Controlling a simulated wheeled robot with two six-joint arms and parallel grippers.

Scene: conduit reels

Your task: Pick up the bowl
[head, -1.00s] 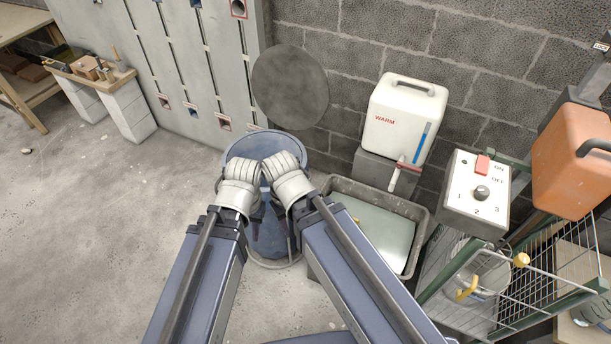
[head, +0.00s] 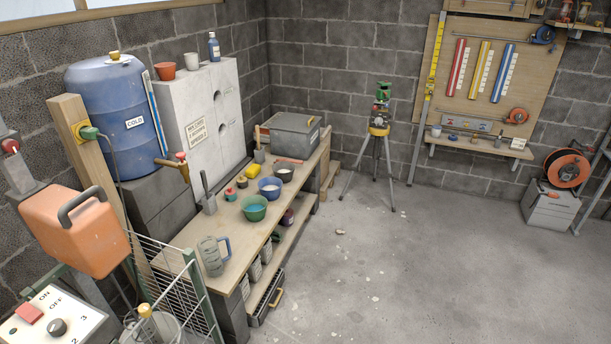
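Several bowls stand in a row on the wooden workbench (head: 190,236) at the left of the head view. The green bowl (head: 254,208) is nearest and holds something light blue. The blue bowl (head: 270,188) behind it holds something pale. A dark bowl (head: 285,173) is farthest back, with whitish contents. I cannot tell from the view which of them the task means. Neither of my grippers is in view, and nothing is seen holding a bowl.
On the bench are a grey jug (head: 213,256), a yellow sponge (head: 256,170) and a grey toolbox (head: 294,134). An orange canister (head: 75,226) and a wire rack (head: 172,278) stand in the near left. A tripod (head: 377,150) stands behind. The concrete floor (head: 440,270) is largely clear.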

